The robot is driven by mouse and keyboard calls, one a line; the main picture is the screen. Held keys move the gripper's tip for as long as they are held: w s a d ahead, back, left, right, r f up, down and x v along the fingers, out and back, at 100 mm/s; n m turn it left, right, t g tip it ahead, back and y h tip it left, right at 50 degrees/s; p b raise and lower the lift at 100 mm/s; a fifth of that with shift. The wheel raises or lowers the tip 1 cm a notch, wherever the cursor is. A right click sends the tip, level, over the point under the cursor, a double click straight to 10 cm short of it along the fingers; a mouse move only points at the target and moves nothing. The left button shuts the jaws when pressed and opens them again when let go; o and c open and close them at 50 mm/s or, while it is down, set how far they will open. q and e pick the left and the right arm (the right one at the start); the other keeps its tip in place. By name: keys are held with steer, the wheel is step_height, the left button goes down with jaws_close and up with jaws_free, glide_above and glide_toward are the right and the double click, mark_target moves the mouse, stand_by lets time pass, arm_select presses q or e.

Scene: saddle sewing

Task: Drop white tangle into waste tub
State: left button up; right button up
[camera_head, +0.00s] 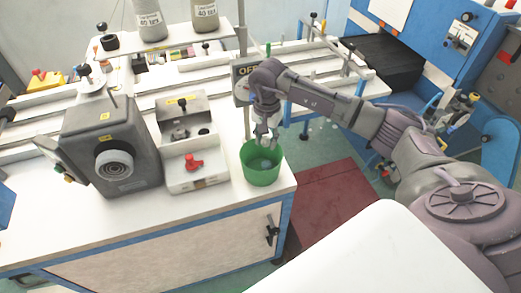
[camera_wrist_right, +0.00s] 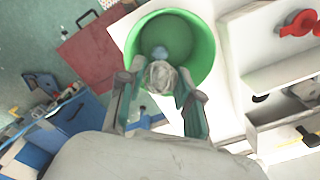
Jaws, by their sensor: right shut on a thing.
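The green waste tub (camera_head: 262,176) stands on the white bench top near its right corner. My right gripper (camera_head: 265,139) points down over the tub's opening. In the right wrist view, a crumpled whitish tangle (camera_wrist_right: 162,76) sits between the fingertips (camera_wrist_right: 157,82), and the gripper is shut on it. The green tub (camera_wrist_right: 203,50) opens below and beyond the tangle. In the head view the fingers partly hide the tangle. My left gripper is out of view.
A white tray unit with a red knob (camera_head: 194,162) stands left of the tub, with a grey machine (camera_head: 112,150) farther left. The bench edge drops to a dark red floor mat (camera_head: 330,205) at right.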

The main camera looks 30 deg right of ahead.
steer(key=shift+d, duration=0.25)
steer(key=shift+w+f, duration=0.1)
steer(key=shift+f+b, duration=0.4)
steer(key=shift+f, duration=0.25)
step_height(320, 180, down, 4)
steer(key=shift+f+b, duration=0.2)
steer(key=shift+b, duration=0.65)
steer(key=o, duration=0.8)
